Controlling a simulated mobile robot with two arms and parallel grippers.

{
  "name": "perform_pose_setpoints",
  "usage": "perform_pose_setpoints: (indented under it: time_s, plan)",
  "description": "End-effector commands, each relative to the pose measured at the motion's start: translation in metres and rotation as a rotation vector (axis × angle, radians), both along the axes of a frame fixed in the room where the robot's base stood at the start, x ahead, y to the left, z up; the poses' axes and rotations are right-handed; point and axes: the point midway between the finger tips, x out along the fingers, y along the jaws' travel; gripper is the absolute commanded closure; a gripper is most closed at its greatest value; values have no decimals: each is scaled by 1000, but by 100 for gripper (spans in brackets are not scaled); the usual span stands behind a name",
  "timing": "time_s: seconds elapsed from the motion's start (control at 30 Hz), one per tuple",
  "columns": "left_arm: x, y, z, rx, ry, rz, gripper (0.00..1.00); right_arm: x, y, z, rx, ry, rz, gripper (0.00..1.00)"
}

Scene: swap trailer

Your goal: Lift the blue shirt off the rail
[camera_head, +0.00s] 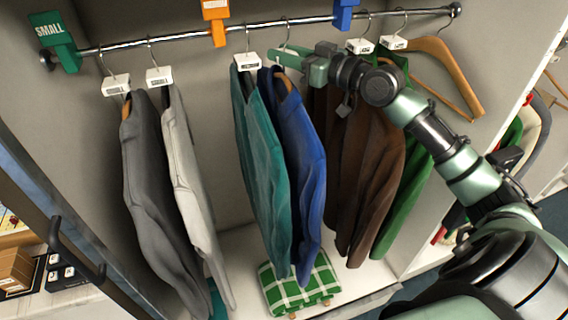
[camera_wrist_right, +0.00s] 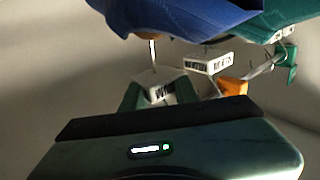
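The blue shirt (camera_head: 302,150) hangs from the rail (camera_head: 190,37) between a teal shirt and brown garments. In the right wrist view the blue shirt (camera_wrist_right: 180,14) fills the top, with its hanger hook and a white size tag (camera_wrist_right: 160,88) below it. My right gripper (camera_head: 290,60) is at the blue shirt's hanger, just under the rail. In the wrist view its green fingers (camera_wrist_right: 158,96) stand on both sides of the tag. I cannot tell whether they press on it. The gripper hides this tag in the head view. My left gripper is not in view.
The teal shirt (camera_head: 262,160) hangs close against the blue one's left. Brown garments (camera_head: 365,170) hang close on its right, under my right arm. Grey garments (camera_head: 150,190) hang farther left, with free room between. A green checked folded cloth (camera_head: 300,288) lies below the shirts.

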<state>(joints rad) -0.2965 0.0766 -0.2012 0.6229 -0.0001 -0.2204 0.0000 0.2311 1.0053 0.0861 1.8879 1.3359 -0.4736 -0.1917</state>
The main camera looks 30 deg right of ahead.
Motion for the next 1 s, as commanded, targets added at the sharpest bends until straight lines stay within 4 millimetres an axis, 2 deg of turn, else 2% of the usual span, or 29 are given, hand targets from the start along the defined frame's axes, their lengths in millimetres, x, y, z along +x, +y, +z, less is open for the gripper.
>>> perform_pose_setpoints:
  time_s: [0.23, 0.33, 0.37, 1.0]
  plan:
    - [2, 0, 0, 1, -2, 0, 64, 1, 1, -1, -1, 1, 0, 71]
    - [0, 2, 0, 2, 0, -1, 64, 1, 1, -1, -1, 1, 0, 99]
    - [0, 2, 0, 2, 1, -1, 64, 1, 1, -1, -1, 1, 0, 100]
    - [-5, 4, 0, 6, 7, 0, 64, 1, 1, -1, -1, 0, 0, 100]
